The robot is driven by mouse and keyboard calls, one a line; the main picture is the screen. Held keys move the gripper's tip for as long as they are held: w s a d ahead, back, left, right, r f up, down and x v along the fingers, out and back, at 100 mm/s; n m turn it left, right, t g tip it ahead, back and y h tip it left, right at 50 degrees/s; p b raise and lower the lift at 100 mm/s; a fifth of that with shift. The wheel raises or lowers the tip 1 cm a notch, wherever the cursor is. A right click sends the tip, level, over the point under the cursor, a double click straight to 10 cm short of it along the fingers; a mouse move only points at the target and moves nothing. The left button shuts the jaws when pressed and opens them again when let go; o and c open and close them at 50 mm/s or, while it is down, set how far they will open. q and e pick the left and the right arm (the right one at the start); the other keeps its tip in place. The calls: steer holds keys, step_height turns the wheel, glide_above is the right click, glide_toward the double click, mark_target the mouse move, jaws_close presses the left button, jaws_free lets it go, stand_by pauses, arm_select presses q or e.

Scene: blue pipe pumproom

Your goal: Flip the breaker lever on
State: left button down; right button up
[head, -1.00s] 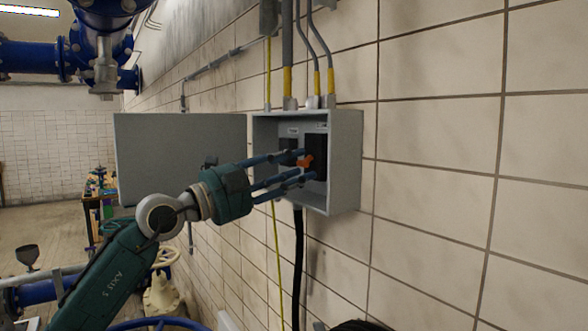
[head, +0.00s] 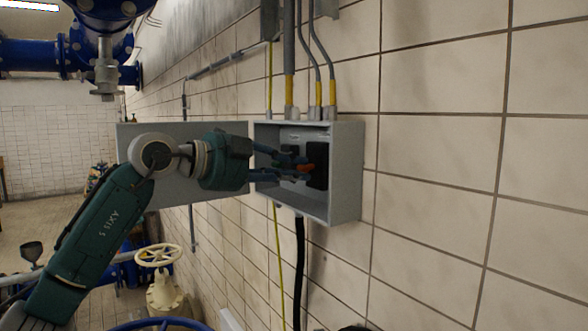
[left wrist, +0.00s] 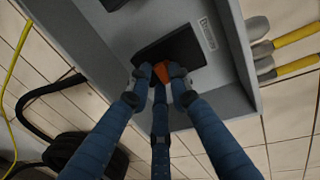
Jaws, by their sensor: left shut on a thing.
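The orange breaker lever (head: 306,168) sits on a black breaker block (head: 318,165) inside an open grey box (head: 345,175) on the tiled wall. My left gripper (head: 298,170) reaches into the box from the left, its blue fingers shut on the lever. In the left wrist view the fingertips (left wrist: 160,74) close around the orange lever (left wrist: 161,72) in front of the black block (left wrist: 178,52). The fingers hide part of the lever. My right gripper is in neither view.
The box's grey door (head: 150,135) hangs open to the left, behind my left arm. Conduits with yellow bands (head: 332,92) enter the box top. A black cable (head: 299,260) leaves below. A cream handwheel (head: 158,255) stands lower left. The wall at right is clear.

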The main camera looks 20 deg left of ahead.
arm_select(q)
steer(key=shift+w+d+r+g+y, duration=0.1)
steer(key=shift+r+g+y, duration=0.35)
steer(key=shift+g+y, duration=0.35)
steer(key=shift+w+d+r+g+y, duration=0.1)
steer(key=shift+r+g+y, duration=0.4)
steer(key=shift+g, duration=0.5)
steer(key=shift+w+d+r+g+y, duration=0.1)
steer(key=shift+r+g+y, duration=0.25)
steer(key=shift+g+y, duration=0.5)
steer(key=c, duration=1.6)
jaws_free()
steer(key=shift+o, duration=0.2)
steer(key=shift+r, duration=0.1)
